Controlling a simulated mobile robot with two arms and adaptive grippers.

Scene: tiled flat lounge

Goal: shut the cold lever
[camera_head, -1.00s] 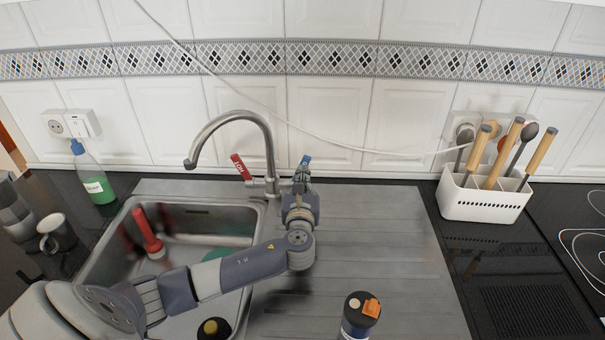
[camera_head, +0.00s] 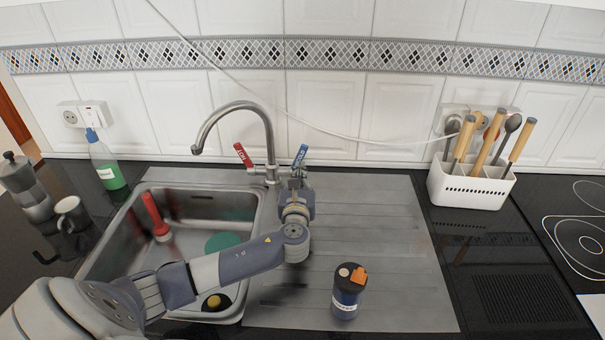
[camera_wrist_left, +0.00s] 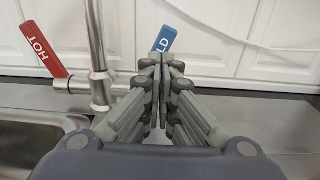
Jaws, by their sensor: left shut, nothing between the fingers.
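The cold lever (camera_head: 300,156) is blue and stands tilted up on the right side of the tap (camera_head: 268,150). In the left wrist view the blue lever (camera_wrist_left: 165,39) shows just beyond my fingertips, its lower part hidden behind them. The red hot lever (camera_head: 242,155) leans up to the left; it also shows in the left wrist view (camera_wrist_left: 42,50), marked HOT. My left gripper (camera_head: 298,174) is shut and empty, right at the tap's cold side. In the left wrist view its fingers (camera_wrist_left: 160,62) are together; I cannot tell whether they touch the lever. My right gripper is not in view.
The sink (camera_head: 120,235) holds a red-handled item (camera_head: 156,220) and a green item (camera_head: 225,242). A dark bottle (camera_head: 347,292) stands on the drainboard (camera_head: 390,240). A white utensil holder (camera_head: 470,188) is at the right; a soap bottle (camera_head: 107,165) is at the left.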

